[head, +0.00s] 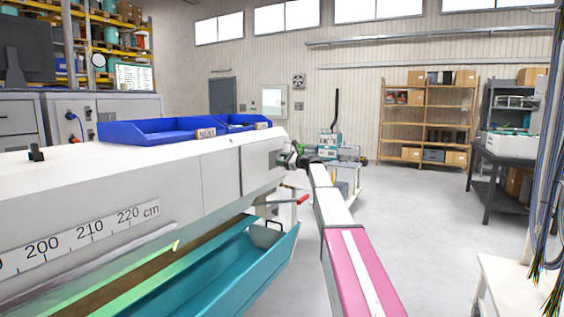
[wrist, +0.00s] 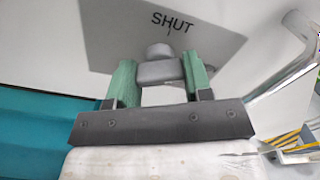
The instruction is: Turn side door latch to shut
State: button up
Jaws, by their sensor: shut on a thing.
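In the head view my gripper (head: 298,158) is at the far right end of the long white machine, by the grey plate (head: 277,158). The latch itself is too small and covered to make out there.
A teal trough (head: 235,268) runs below the machine, with a red-tipped handle (head: 303,199) near its far end. In the wrist view a bare metal bar (wrist: 285,75) stands close at the right. Blue trays (head: 165,130) sit on top.

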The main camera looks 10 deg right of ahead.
jog(key=n, duration=0.6)
jog(key=shift+n, duration=0.3)
jog(key=n, duration=0.6)
dwell(0.4)
jog(key=o, duration=0.9)
jog(key=shift+s+d, duration=0.1)
jog(key=v, duration=1)
jog(key=shift+s+d, duration=0.15)
jog(key=shift+d, duration=0.05)
